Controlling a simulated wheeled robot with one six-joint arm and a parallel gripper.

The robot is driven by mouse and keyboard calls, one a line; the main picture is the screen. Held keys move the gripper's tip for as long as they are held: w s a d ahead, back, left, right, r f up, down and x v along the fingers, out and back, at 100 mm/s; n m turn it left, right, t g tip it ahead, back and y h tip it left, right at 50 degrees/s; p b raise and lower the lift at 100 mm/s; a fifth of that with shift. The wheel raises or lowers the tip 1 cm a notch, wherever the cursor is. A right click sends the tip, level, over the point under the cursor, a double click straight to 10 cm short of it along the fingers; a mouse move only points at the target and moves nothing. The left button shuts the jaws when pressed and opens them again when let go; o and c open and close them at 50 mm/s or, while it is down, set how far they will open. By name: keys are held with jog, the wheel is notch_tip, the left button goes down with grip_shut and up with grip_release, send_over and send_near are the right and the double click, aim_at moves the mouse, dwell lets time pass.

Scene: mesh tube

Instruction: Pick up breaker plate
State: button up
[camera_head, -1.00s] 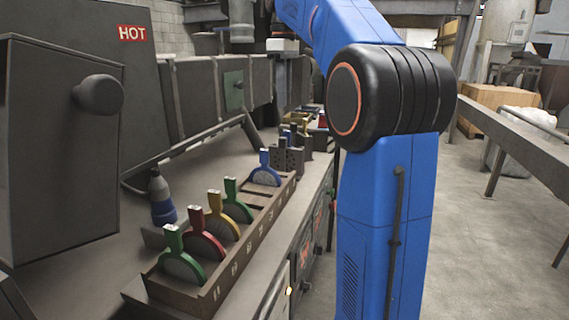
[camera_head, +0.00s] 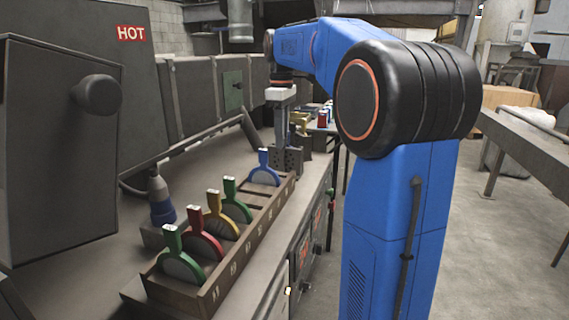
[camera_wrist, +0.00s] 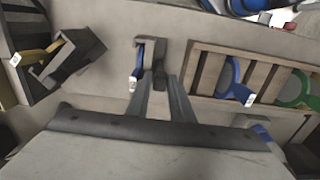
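Several breaker plates with coloured handles stand upright in a slotted rack (camera_head: 262,228) on the bench: green (camera_head: 181,258), red (camera_head: 204,238), yellow (camera_head: 222,222), another green (camera_head: 236,202) and blue (camera_head: 264,170). The blue one (camera_wrist: 236,84) and a green one (camera_wrist: 297,92) also show in the wrist view. My gripper (camera_head: 281,168) points down beyond the rack, beside a dark perforated block (camera_head: 293,160). In the wrist view its fingers (camera_wrist: 162,82) are apart and empty, close to a small block holding a blue-handled piece (camera_wrist: 134,80). Contact there cannot be told.
A dark block with a yellow-handled piece (camera_wrist: 36,54) stands to the left in the wrist view. A blue-and-grey bottle-shaped tool (camera_head: 160,198) stands behind the rack. Machine housing marked HOT (camera_head: 60,150) fills the left.

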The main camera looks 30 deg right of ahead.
jog(key=shift+f, duration=0.45)
grip_shut()
dwell(1.1)
